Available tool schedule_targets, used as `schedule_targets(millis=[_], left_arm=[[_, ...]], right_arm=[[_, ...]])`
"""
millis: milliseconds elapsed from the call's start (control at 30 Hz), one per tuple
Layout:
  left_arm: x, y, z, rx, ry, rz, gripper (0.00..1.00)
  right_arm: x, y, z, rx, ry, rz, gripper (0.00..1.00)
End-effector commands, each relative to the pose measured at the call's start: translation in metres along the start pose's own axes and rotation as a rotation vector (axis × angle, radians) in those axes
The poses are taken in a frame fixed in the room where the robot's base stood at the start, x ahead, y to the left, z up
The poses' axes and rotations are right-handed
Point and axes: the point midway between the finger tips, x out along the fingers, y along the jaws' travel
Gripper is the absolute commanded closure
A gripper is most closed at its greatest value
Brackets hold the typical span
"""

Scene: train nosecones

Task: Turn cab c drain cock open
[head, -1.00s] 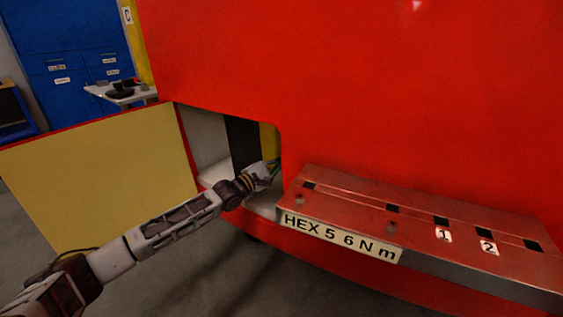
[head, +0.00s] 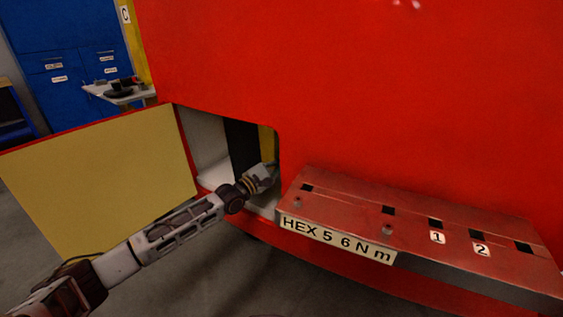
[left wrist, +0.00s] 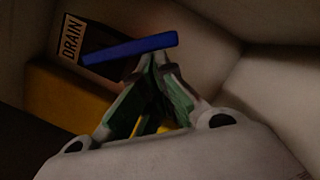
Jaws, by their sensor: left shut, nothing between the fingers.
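The drain cock's blue handle (left wrist: 130,49) shows in the left wrist view inside the compartment, lying across the picture and slightly tilted, its right end higher. A DRAIN label (left wrist: 72,38) is beside its left end. My left gripper (left wrist: 155,62) is shut and empty, its fingertips at the handle's lower edge; I cannot tell if they touch it. In the head view my left arm reaches into the open compartment (head: 205,150) of the red cab, and the wrist (head: 262,178) hides the handle. My right gripper is not in view.
An open hatch door (head: 100,180) with a yellow inner face stands left of the compartment. A red ledge (head: 340,205) marked HEX 5 6 N m juts out at right. A yellow block (left wrist: 65,95) sits beside the gripper. Compartment walls are close around it.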

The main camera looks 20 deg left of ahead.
Motion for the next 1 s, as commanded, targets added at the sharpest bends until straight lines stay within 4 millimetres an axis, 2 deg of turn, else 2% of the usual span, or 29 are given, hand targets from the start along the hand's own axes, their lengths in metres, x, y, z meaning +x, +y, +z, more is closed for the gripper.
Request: schedule_targets(millis=[500, 800, 1000], left_arm=[[0.004, -0.006, 0.017, -0.204, -0.001, 0.051, 1.00], [0.007, -0.010, 0.028, -0.345, -0.001, 0.086, 1.00], [0.009, -0.011, 0.036, -0.444, -0.002, 0.111, 1.00]], right_arm=[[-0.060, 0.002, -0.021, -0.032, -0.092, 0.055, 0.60], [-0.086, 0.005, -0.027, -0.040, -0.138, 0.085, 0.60], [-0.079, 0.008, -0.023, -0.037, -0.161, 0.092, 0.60]])
